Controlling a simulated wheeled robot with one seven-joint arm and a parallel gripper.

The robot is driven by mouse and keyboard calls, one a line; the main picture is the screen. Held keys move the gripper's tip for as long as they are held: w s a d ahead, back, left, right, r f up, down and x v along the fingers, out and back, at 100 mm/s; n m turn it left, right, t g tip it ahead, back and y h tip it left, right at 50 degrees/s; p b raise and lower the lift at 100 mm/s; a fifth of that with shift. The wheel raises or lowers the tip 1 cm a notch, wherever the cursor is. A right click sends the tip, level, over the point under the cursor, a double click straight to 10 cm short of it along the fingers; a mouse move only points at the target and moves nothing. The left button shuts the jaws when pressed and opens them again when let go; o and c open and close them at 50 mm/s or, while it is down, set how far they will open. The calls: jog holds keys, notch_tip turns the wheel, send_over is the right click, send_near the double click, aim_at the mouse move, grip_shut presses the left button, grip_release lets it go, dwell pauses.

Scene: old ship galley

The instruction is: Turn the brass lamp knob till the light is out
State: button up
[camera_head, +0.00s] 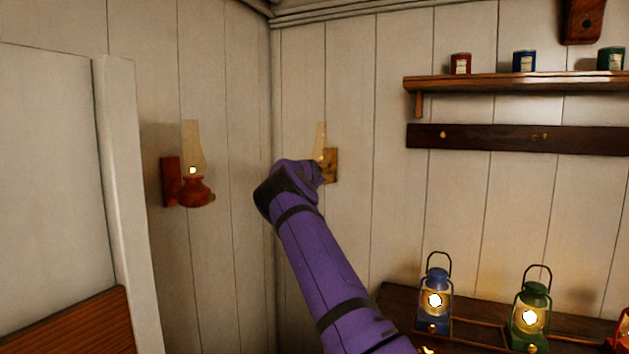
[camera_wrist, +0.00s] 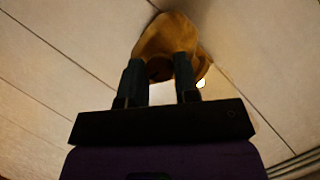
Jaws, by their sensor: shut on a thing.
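The brass lamp hangs on the wall right of the corner, with its backplate (camera_head: 331,166) and glass chimney (camera_head: 320,140) showing past my purple arm. A small glow shows at the chimney's foot. In the wrist view the lamp's rounded brass body (camera_wrist: 168,36) is ahead, with a bright spot of light (camera_wrist: 202,84) just right of my fingers. My gripper (camera_wrist: 159,68) is shut on the dark brass knob (camera_wrist: 160,69), which sits between the two fingertips. In the head view my own arm hides the knob and fingers.
A lit red lamp (camera_head: 195,188) hangs on the left wall. Blue (camera_head: 435,300) and green (camera_head: 530,315) lanterns, both lit, stand on a dark wooden surface at lower right. A shelf (camera_head: 510,83) with tins is above. A white panel (camera_head: 115,180) stands at left.

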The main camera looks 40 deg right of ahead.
jog(key=n+g, duration=0.2)
jog(key=n, duration=0.1)
jog(key=shift+w+r, duration=0.1)
jog(key=shift+w+a+n+g+h, duration=0.15)
jog(key=shift+n+g+h, duration=0.55)
jog(key=shift+n+g, duration=0.9)
jog(key=shift+w+n+g+h, duration=0.1)
jog(key=shift+n+g+h, duration=0.65)
jog(key=shift+n, duration=1.55)
jog(key=o, duration=0.9)
jog(key=shift+o, duration=0.2)
jog(key=shift+a, duration=0.1)
